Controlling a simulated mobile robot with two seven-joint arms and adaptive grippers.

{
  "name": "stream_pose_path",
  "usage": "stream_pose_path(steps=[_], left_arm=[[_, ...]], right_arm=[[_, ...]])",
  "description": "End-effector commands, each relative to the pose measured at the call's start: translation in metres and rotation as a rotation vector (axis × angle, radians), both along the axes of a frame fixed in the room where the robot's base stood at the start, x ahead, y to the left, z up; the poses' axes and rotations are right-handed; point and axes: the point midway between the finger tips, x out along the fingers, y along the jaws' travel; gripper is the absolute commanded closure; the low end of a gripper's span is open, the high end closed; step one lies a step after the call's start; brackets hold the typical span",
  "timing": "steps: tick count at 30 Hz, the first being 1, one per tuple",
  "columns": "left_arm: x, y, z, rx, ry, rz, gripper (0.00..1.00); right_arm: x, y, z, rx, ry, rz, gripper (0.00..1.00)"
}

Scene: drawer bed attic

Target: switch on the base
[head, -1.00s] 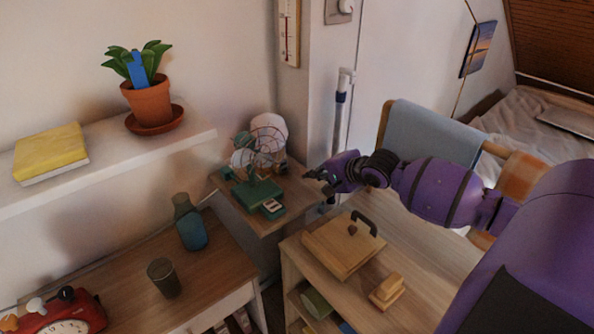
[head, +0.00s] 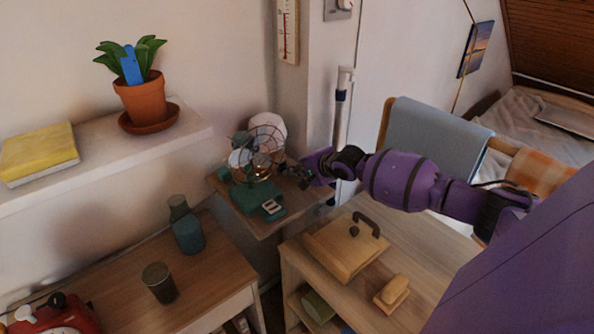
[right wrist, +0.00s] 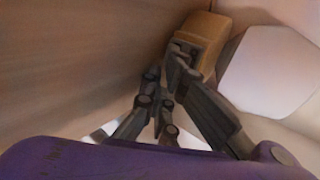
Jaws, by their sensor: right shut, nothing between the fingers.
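A small desk fan with a round wire cage (head: 262,150) stands on a green base (head: 246,196) on the small wooden corner shelf. A pale switch panel (head: 271,207) shows at the front of the base. My right gripper (head: 297,174) is close to the right side of the fan cage, above and behind the switch panel. I cannot tell whether it touches the cage. In the right wrist view its dark fingers (right wrist: 172,75) are shut and empty, with their tips by a tan block-like thing (right wrist: 206,33). The base is not recognisable there. My left gripper is not in view.
A wooden cabinet (head: 420,270) with a lidded wooden box (head: 343,252) stands below my right arm. A blue-green bottle (head: 188,235) and a dark cup (head: 159,284) stand on the left desk. A wall shelf (head: 110,155) holds a potted plant (head: 143,100).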

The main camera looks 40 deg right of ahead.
Motion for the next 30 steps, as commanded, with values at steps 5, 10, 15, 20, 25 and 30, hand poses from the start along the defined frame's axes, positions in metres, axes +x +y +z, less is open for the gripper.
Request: stream_pose_path(steps=[5,10,15,20,25,30], left_arm=[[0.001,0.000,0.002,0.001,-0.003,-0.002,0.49],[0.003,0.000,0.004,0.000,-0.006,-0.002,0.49],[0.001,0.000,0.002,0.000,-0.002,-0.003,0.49],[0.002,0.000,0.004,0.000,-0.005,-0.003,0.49],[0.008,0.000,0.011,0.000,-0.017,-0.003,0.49],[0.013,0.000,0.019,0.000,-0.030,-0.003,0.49]], right_arm=[[0.002,0.001,-0.002,0.006,-0.028,0.001,1.00],[0.008,0.001,-0.003,0.010,-0.108,0.002,1.00],[0.008,0.001,-0.004,0.009,-0.103,0.003,1.00],[0.008,0.001,-0.001,0.009,-0.104,0.003,1.00],[0.008,0.001,0.006,0.010,-0.106,0.002,1.00],[0.009,0.002,0.013,0.011,-0.105,0.003,1.00]])
